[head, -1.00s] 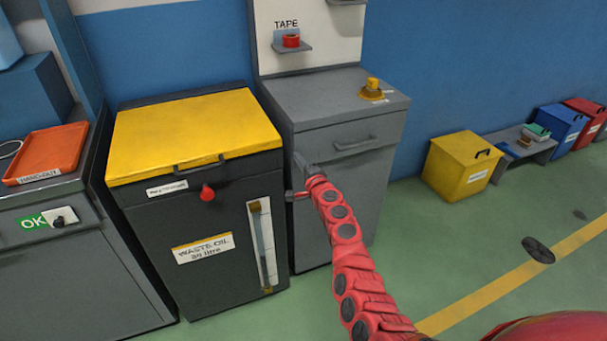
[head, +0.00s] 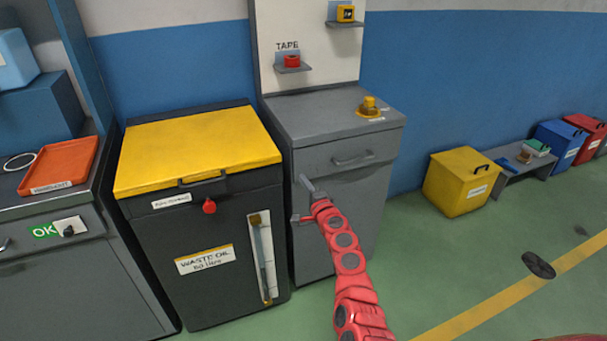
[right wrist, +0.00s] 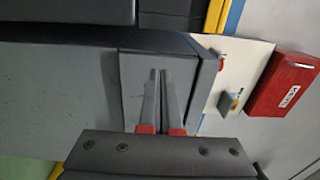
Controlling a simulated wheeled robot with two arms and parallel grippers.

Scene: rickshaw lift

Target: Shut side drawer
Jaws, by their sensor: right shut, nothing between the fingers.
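The grey side cabinet (head: 375,205) stands right of the black waste-oil bin. Its side drawer (head: 320,163) is at the top, with a bar handle (head: 352,160). The drawer front looks about level with the cabinet; I cannot tell if a small gap is left. My right gripper (head: 303,182) is shut and empty, in front of the drawer's left side. In the right wrist view, its fingers (right wrist: 159,75) point at the grey drawer front (right wrist: 134,95); contact is unclear. My left gripper is out of view.
The waste-oil bin (head: 225,280) has a yellow lid and a red knob. A yellow fitting (head: 369,105) stands on the cabinet top, below a tape shelf (head: 292,68). A yellow box (head: 460,182) is at the right wall. Green floor is open at right.

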